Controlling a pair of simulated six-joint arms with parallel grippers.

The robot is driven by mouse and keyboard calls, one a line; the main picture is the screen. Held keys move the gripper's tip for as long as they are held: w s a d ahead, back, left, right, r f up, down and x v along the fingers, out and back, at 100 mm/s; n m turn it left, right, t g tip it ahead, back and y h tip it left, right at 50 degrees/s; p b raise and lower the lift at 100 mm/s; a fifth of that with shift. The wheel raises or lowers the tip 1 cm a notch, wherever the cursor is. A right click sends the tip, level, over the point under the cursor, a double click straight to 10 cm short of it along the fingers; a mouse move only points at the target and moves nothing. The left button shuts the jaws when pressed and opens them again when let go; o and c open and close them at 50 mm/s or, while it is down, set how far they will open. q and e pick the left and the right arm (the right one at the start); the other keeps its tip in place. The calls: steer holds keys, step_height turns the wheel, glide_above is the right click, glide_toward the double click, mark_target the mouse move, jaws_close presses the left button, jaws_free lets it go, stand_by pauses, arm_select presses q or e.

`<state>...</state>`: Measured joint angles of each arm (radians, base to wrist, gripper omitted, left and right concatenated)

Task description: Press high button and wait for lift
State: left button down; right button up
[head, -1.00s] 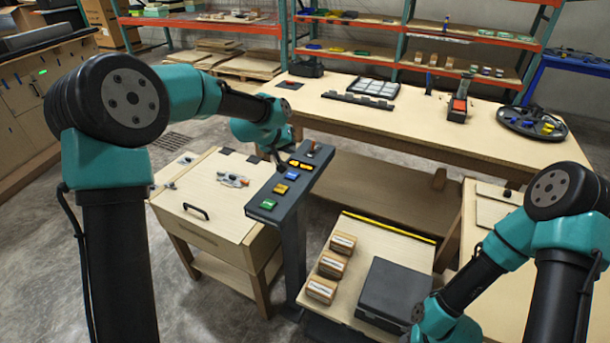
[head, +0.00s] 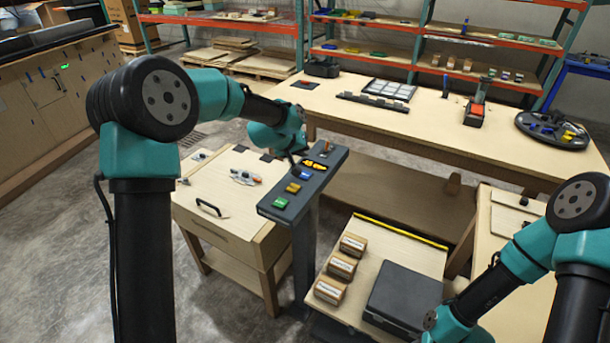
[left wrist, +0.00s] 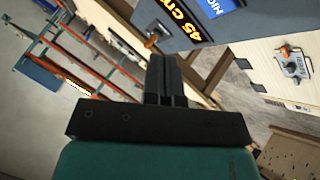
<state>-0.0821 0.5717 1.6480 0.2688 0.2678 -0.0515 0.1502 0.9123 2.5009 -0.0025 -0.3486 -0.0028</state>
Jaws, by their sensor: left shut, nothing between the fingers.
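The dark console (head: 312,190) stands on a post and carries a green button (head: 279,202), a yellow button (head: 292,187), a blue button (head: 305,173) and a small display (head: 316,165) with yellow figures. In the left wrist view the display (left wrist: 180,20) reads "45 cm", beside the blue button (left wrist: 216,6), whose label is cut off by the frame edge. My left gripper (head: 294,162) is at the far end of the console, close to the display. Its fingers (left wrist: 165,65) are shut and empty. Whether they touch the console cannot be told. My right gripper is outside both views.
An orange-tipped lever (head: 324,150) stands at the console's far end. A wooden cabinet (head: 226,215) is left of it. A low table with several wooden blocks (head: 341,265) and a dark box (head: 402,296) is to the right. A long workbench (head: 430,125) lies behind.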

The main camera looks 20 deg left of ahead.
mark_target(303, 174)
arm_select(q)
steer(key=shift+f, duration=2.65)
steer(key=shift+f, duration=0.15)
steer(key=shift+f, duration=0.3)
